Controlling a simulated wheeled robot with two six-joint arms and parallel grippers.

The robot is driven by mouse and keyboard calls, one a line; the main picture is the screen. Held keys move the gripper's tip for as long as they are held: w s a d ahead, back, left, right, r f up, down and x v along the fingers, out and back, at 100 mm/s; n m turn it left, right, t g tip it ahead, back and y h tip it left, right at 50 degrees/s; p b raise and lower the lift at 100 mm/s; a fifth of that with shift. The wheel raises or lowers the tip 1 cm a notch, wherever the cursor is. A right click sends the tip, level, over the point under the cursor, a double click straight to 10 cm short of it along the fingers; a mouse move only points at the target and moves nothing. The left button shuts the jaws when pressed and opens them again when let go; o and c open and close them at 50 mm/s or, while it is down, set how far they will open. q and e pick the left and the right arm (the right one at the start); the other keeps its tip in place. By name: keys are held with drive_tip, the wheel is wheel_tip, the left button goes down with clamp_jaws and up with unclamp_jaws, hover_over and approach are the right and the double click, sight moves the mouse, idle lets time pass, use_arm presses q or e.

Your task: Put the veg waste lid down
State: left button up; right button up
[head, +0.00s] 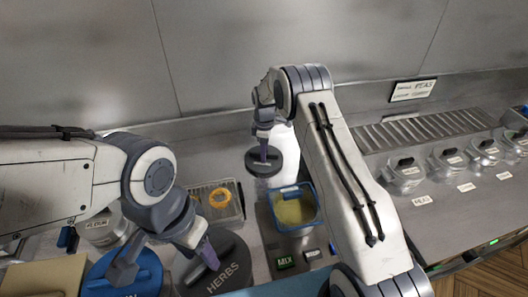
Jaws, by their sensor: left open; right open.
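A blue-rimmed tub (295,212) with yellowish contents stands in the middle. A tray with an orange ring (220,197) is left of it. Several labelled metal pots (404,177) line the right counter. A wall stands close behind; a narrow counter strip is bare beside the tray.

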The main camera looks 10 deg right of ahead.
drive_tip(key=shift+r+b, duration=0.3)
drive_tip(key=shift+r, duration=0.1)
wheel_tip(320, 180, up, 10)
drive_tip(key=r+b, duration=0.1)
drive_tip(key=b, duration=0.2)
drive_tip(key=s+a+r+m, duration=0.1)
drive_tip(key=s+a+r, duration=0.4)
drive_tip(key=s+a, duration=0.25)
drive_tip(key=s+a+r+m, duration=0.25)
drive_tip(key=s+a, duration=0.35)
drive_tip(key=s, duration=0.4)
drive_tip(key=s+d+f+m+y, duration=0.1)
drive_tip(key=s+f+m, duration=0.1)
drive_tip(key=s, duration=2.1)
drive_tip(key=shift+s+m, duration=0.35)
drive_tip(key=shift+s, duration=0.05)
